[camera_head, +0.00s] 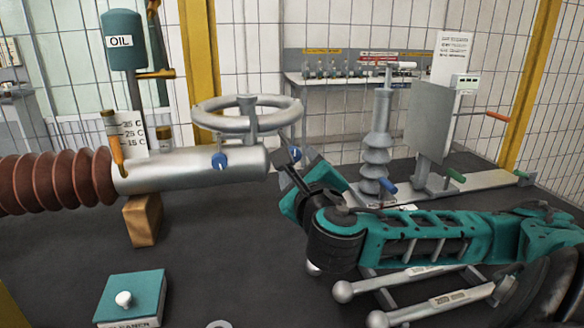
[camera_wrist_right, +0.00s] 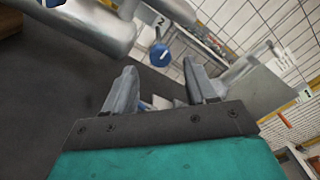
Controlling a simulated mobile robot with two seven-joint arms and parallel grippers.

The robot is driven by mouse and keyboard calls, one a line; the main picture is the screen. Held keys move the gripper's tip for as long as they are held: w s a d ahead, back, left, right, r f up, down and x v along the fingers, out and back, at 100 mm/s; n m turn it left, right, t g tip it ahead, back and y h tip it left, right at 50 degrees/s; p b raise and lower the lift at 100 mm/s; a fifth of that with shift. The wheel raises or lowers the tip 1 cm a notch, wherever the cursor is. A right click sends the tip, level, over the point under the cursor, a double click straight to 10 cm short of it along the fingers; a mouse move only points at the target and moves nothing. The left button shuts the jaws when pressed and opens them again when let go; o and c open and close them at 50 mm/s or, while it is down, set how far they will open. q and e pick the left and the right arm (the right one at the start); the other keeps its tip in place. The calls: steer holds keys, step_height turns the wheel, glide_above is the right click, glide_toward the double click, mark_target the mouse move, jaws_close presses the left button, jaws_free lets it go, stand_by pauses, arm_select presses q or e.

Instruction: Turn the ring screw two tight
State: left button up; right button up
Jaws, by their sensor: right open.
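A small blue screw (camera_head: 220,161) sits on the side of the silver horizontal cylinder (camera_head: 180,172), below the ring-shaped handwheel (camera_head: 248,116). A second blue part (camera_head: 296,153) shows just past the cylinder's right end, by my right gripper. My right gripper (camera_head: 287,168) is open, near that end of the cylinder. In the right wrist view, a blue screw (camera_wrist_right: 160,55) lies beyond the open fingers, below a white label marked 2. A bit of blue also shows between the fingers, but I cannot tell what it belongs to. My left gripper is not in view.
A brown ribbed bushing (camera_head: 55,182) joins the cylinder at left. A grey ribbed post (camera_head: 376,150) and a grey panel stand (camera_head: 432,122) are behind my right arm. A teal box with a white knob (camera_head: 132,298) is at front left. The dark floor is open at front centre.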

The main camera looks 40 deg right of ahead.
mark_target(295, 156)
steer(key=x, duration=0.6)
steer(key=shift+w+d+p, duration=0.1)
steer(key=shift+p, duration=0.3)
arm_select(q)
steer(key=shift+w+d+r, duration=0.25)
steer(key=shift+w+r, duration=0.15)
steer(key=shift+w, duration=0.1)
arm_select(e)
steer(key=shift+x, duration=0.8)
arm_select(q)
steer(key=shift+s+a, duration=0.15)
arm_select(e)
steer(key=c, duration=1.1)
